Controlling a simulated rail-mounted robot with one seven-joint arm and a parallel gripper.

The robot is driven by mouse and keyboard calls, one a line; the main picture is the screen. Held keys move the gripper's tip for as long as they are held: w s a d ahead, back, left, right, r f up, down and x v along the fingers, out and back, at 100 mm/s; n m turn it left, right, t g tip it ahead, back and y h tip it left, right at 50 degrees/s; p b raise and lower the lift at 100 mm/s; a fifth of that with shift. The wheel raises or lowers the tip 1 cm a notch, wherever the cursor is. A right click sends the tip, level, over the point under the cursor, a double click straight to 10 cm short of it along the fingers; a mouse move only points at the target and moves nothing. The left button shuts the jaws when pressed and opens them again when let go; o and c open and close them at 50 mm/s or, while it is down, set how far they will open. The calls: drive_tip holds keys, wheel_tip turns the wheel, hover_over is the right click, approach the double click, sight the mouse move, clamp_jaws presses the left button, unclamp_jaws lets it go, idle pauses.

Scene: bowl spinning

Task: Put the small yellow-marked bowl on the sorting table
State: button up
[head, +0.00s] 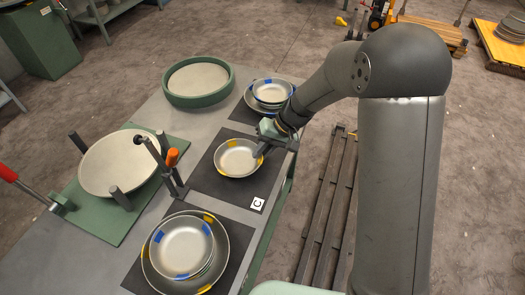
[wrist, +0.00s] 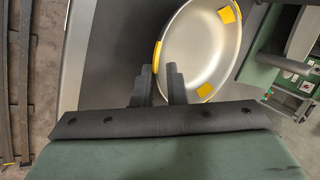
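A small silvery bowl with yellow marks on its rim (head: 234,160) sits on the middle dark mat (head: 214,184), by a white tag with a "C". The bowl also shows in the wrist view (wrist: 195,45). My gripper (head: 259,153) is at the bowl's right rim in the head view. In the wrist view its two fingers (wrist: 161,78) are apart, with the yellow-marked rim between them and a gap showing. Nothing in view is labelled sorting table; a round beige surface with a raised green rim (head: 171,98) stands at the grey table's far end.
Blue-marked bowls (head: 271,91) are stacked on the far mat. On the near mat, a blue-marked bowl stack (head: 181,246) sits inside a larger yellow-marked bowl (head: 151,275). A beige disc (head: 118,163) between dark posts stands left, beside an orange-topped lever (head: 172,157) and a red-handled lever (head: 9,174).

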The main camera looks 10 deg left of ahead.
drive_tip(key=shift+r, duration=0.1)
drive_tip(key=shift+p+v, duration=0.5)
drive_tip(key=shift+v, duration=1.1)
drive_tip(key=o, duration=0.6)
drive_tip(key=shift+c, duration=0.2)
wheel_tip(320, 180, up, 5)
drive_tip(key=p, duration=0.2)
drive_tip(key=shift+p, duration=0.4)
